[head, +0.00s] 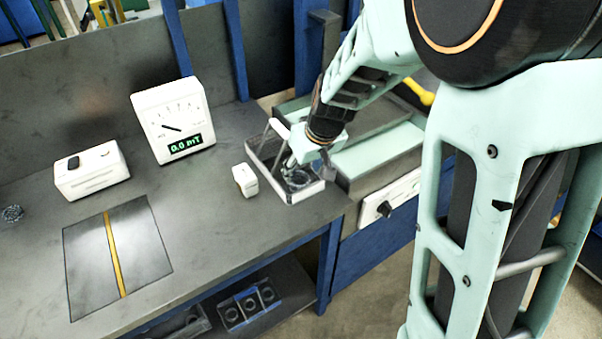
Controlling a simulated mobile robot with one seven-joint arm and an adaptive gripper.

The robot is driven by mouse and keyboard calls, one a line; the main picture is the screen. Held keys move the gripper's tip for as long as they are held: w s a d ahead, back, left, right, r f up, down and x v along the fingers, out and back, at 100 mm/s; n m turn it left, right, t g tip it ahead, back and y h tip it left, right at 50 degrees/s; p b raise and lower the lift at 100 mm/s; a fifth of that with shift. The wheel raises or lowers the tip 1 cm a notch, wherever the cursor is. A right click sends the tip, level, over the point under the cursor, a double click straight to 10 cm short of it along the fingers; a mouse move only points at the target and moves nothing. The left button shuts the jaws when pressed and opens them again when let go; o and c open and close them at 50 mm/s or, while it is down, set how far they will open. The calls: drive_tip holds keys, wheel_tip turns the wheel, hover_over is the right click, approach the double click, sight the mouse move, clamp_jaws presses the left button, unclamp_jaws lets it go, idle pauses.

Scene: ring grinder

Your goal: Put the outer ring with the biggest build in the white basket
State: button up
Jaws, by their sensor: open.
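The white basket (313,190) stands on the bench near its right end, with a white rim, dark mesh inside and a raised handle. My gripper (299,169) reaches down into the basket's right part, fingers open. A dark, round, ring-like thing (297,179) shows in the basket just under the fingers; the fingers partly cover it, and I cannot tell whether they touch it. A small dark ring-like part (12,213) lies on the bench at the far left. Ring sizes are too small to compare.
A meter (173,120) reading 0.0 mT, a white box (92,171) and a small white block (245,180) stand on the bench. A dark plate with a yellow stripe (114,255) lies in front. A pale green-topped machine (378,153) adjoins the basket. Ring parts (250,306) sit on the lower shelf.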

drive_tip(key=v, duration=0.7)
drive_tip(key=shift+r, duration=0.35)
drive_tip(key=shift+s, duration=0.1)
